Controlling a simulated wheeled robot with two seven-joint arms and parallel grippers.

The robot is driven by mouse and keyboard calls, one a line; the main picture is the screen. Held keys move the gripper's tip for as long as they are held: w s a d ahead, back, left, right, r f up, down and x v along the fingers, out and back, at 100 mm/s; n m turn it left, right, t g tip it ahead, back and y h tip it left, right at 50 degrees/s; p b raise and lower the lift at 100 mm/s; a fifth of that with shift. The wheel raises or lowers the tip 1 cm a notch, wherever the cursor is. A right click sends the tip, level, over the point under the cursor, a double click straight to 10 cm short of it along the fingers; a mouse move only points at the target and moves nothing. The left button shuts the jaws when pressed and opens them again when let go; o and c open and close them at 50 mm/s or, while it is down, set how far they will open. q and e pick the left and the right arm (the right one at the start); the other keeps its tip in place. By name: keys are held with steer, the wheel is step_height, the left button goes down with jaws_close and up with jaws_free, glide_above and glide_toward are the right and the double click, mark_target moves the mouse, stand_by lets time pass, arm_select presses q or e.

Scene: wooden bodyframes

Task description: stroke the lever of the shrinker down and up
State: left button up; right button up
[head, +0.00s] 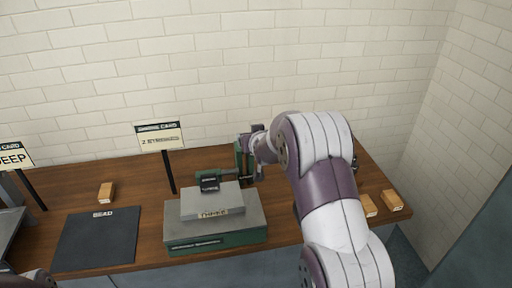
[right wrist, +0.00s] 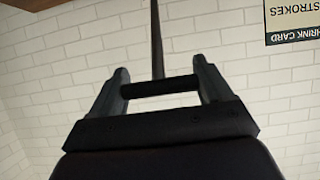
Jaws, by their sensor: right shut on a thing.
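The shrinker (head: 244,160) is a green tool at the back of the wooden bench, partly hidden by my right arm. Its lever has a thin dark rod (right wrist: 157,40) and a black crossbar grip (right wrist: 160,87). My right gripper (right wrist: 160,90) is shut on that grip, with one finger at each end of the bar. In the head view my right gripper (head: 257,146) is small and partly hidden at the top of the shrinker. My left gripper is out of view; only a bit of my left arm shows at the lower left corner.
A grey block marked THREE (head: 212,213) on a green base (head: 190,243) stands in front of the shrinker. A stroke card (head: 160,138) stands on a post to the left. A dark BEAD mat (head: 97,240) and wooden blocks (head: 106,192) (head: 392,200) lie on the bench.

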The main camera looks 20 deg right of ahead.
steer(key=shift+w+d+r, duration=0.2)
steer(key=shift+w+r, duration=0.55)
steer(key=shift+r, duration=0.05)
steer(key=shift+c, duration=0.5)
steer(key=shift+r, duration=0.1)
steer(key=o, duration=1.4)
steer(key=shift+o, duration=0.6)
steer(key=shift+w+f, duration=0.2)
steer(key=shift+s, duration=0.3)
steer(key=b+v, duration=0.4)
steer(key=v, duration=0.8)
steer(key=shift+a+r, duration=0.1)
